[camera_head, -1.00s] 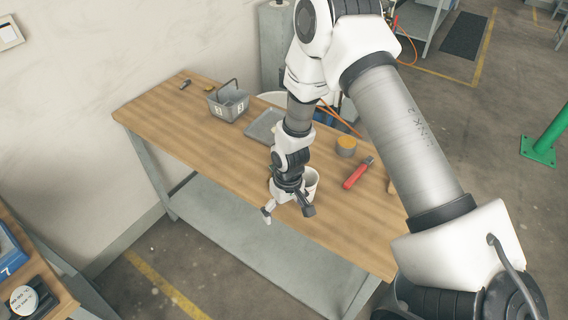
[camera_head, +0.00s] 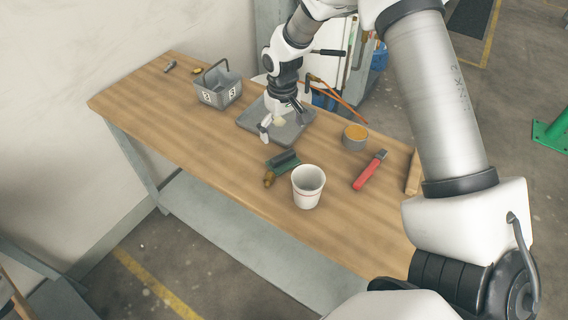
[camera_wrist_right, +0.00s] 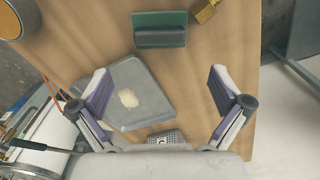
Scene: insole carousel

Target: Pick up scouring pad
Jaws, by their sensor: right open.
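The scouring pad appears to be the green pad with a dark grey handle block (camera_head: 283,162), lying on the wooden table behind the white cup. It also shows at the top of the right wrist view (camera_wrist_right: 160,29). My right gripper (camera_head: 281,126) is open and empty, above the grey tray and farther back than the pad. In the right wrist view its fingers (camera_wrist_right: 160,86) are spread wide, with the pad beyond the fingertips and nothing between them. My left gripper is not in view.
The grey tray (camera_head: 252,123) carries a pale patch (camera_wrist_right: 128,98). A brass piece (camera_head: 268,179) and the white cup (camera_head: 307,187) are close to the pad. A grey basket (camera_head: 224,90), an orange-topped tin (camera_head: 355,138) and a red-handled tool (camera_head: 369,170) stand around.

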